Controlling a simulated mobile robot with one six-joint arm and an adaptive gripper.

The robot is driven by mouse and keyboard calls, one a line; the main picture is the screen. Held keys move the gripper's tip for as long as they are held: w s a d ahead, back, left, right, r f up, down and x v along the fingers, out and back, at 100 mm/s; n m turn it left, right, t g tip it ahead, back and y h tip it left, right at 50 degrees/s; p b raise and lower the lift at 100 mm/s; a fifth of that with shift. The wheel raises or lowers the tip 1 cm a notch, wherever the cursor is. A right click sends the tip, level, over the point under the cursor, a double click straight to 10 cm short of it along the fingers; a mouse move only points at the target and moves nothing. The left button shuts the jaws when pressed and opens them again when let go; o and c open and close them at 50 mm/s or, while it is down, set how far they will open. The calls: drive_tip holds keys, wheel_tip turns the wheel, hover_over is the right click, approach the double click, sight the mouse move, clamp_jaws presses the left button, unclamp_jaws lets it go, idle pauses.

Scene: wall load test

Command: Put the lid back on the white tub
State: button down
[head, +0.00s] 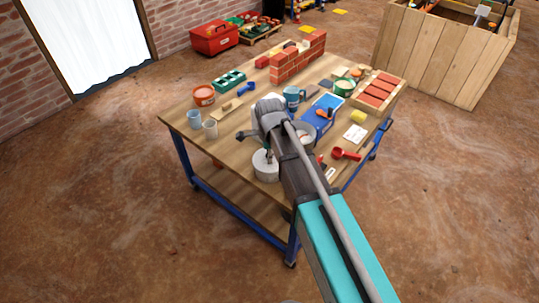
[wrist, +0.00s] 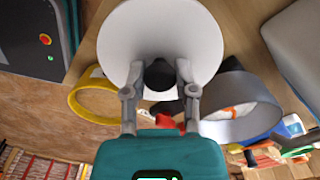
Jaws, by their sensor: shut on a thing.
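The white round lid (wrist: 160,30) is held by its dark knob (wrist: 159,75) between the two fingers of my gripper (wrist: 160,92). In the head view the lid (head: 265,170) hangs below my gripper (head: 267,152), by the near edge of the table. The white tub (head: 309,132) stands open on the table to the right of the lid, partly hidden by my arm. In the wrist view the tub (wrist: 240,128) is at the right, apart from the lid, with something white and orange inside. Its far side is partly hidden behind the lid and fingers.
The wooden workbench (head: 235,137) is crowded.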

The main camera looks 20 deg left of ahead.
idle(0.3)
drive_tip(key=shift+c, duration=1.6)
unclamp_jaws()
drive_tip(key=o, duration=0.3)
drive_tip(key=shift+r, duration=0.1)
drive_tip(key=shift+r+p, duration=3.4)
drive_tip(key=shift+p, duration=0.1)
clamp_jaws()
